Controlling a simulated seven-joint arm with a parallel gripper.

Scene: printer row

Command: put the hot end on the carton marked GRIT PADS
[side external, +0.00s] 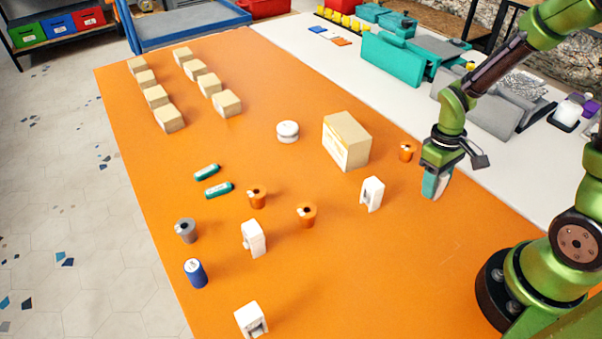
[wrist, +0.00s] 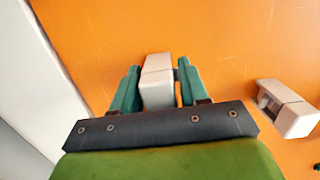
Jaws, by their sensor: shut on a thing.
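My gripper (wrist: 160,85) has its two teal fingers closed on a white block (wrist: 158,82), which may be the hot end. In the side view my gripper (side external: 436,183) is low over the right part of the orange table, and its fingers mostly hide the block. Whether the block touches the table cannot be told. A large tan carton (side external: 352,134) with a yellow-and-white label stands left of and behind my gripper. Its lettering is too small to read, so I cannot confirm the GRIT PADS mark. Its top looks bare.
A similar white block (side external: 372,193) stands near my gripper and shows in the wrist view (wrist: 287,108). An orange cylinder (side external: 406,152) stands between carton and gripper. More white blocks, cylinders and teal tubes lie left. Small tan boxes (side external: 170,118) form two rows at back left.

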